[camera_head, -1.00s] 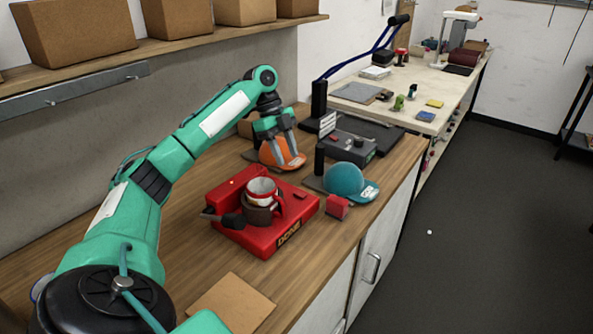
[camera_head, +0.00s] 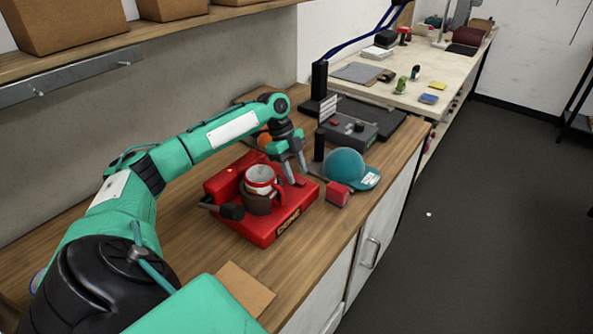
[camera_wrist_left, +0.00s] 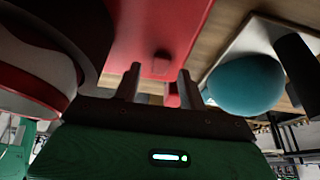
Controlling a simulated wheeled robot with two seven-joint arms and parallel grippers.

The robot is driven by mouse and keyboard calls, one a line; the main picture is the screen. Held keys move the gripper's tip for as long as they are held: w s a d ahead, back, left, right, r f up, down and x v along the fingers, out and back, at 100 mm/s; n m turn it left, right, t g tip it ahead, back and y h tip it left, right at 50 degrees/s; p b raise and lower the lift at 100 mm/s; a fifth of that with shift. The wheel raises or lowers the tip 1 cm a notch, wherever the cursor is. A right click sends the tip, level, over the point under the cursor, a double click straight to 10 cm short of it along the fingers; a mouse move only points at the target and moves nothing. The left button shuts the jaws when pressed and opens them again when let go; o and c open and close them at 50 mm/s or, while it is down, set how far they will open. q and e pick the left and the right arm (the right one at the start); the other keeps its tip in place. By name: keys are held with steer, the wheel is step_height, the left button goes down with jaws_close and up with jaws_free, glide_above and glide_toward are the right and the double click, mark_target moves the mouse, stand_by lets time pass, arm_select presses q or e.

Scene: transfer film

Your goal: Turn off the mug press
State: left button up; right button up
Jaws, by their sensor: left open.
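The red mug press (camera_head: 232,187) stands on the wooden bench, with a red and white mug (camera_head: 260,179) seated in its dark clamp and a black handle (camera_head: 226,209) at its left. My left gripper (camera_head: 296,182) is open, pointing down over the press's right back part, close to the mug. In the left wrist view the gripper's fingers (camera_wrist_left: 157,88) stand apart over the red press top (camera_wrist_left: 150,35), where a small raised red switch (camera_wrist_left: 161,62) lies between and beyond them. I cannot tell whether the fingers touch the press. My right gripper is not in view.
A teal cap (camera_head: 345,168) sits right of the press, and a small red block (camera_head: 337,194) lies close by it. An orange cap (camera_head: 263,140) is partly hidden behind my arm. A grey control box (camera_head: 349,130) stands behind. A brown board (camera_head: 245,289) lies in front.

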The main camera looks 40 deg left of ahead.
arm_select(q)
steer(key=shift+d+f, duration=0.15)
steer(key=shift+f, duration=0.35)
jaws_close()
steer(key=y+p, duration=0.1)
steer(key=p, duration=0.2)
steer(key=shift+d+r+y+p, duration=0.3)
steer(key=shift+d+r+p, duration=0.05)
steer(key=shift+d, duration=0.05)
steer(key=shift+f+y+p, duration=0.15)
steer(key=shift+y+p, duration=0.35)
steer(key=shift+p, duration=0.05)
steer(key=shift+f, duration=0.1)
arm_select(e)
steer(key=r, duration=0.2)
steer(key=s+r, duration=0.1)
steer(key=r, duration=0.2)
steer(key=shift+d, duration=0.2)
